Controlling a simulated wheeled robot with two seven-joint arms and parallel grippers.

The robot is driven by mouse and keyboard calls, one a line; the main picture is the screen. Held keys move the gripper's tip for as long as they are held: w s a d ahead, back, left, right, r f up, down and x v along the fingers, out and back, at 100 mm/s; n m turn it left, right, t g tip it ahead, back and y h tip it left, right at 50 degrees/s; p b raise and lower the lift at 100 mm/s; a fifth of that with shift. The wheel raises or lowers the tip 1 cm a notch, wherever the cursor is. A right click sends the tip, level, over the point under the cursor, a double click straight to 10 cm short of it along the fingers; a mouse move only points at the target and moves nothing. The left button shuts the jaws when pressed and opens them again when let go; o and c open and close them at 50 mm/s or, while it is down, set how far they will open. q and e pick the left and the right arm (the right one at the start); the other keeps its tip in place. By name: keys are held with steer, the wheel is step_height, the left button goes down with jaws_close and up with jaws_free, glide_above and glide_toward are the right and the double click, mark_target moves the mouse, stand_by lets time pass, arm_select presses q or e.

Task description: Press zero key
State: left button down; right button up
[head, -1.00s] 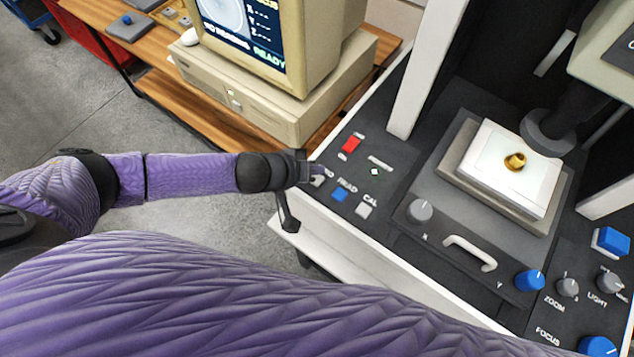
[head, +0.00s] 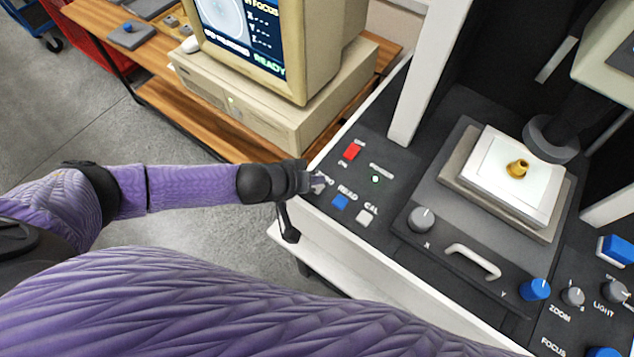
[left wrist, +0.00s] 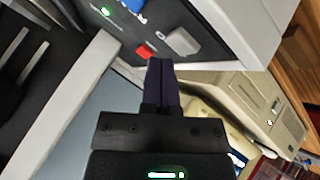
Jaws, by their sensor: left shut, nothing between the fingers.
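The zero key (left wrist: 182,41) is a light grey square button on the dark control panel (head: 400,165). In the left wrist view it lies just beyond my closed fingertips and a little to their right. In the head view it is largely covered by my gripper, beside the partly hidden label. My left gripper (head: 316,183) is shut and empty at the panel's left edge; its dark fingers also show in the left wrist view (left wrist: 162,68). I cannot tell whether the fingertips touch the key. My right gripper is not in view.
Close by are the blue READ key (head: 340,202), pale CAL key (head: 363,217), red switch (head: 351,151) and a lit green lamp (head: 376,179). A stage with a brass part (head: 518,169) stands right. The beige computer (head: 250,95) is behind; its monitor reads READY.

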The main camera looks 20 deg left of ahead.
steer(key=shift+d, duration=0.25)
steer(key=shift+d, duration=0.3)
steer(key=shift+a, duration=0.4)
arm_select(q)
steer(key=shift+f, duration=0.15)
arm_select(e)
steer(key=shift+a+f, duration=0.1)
arm_select(q)
steer(key=shift+f, duration=0.3)
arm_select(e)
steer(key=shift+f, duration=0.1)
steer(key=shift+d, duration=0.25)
arm_select(q)
steer(key=shift+f+b, duration=0.1)
steer(key=shift+b, duration=0.2)
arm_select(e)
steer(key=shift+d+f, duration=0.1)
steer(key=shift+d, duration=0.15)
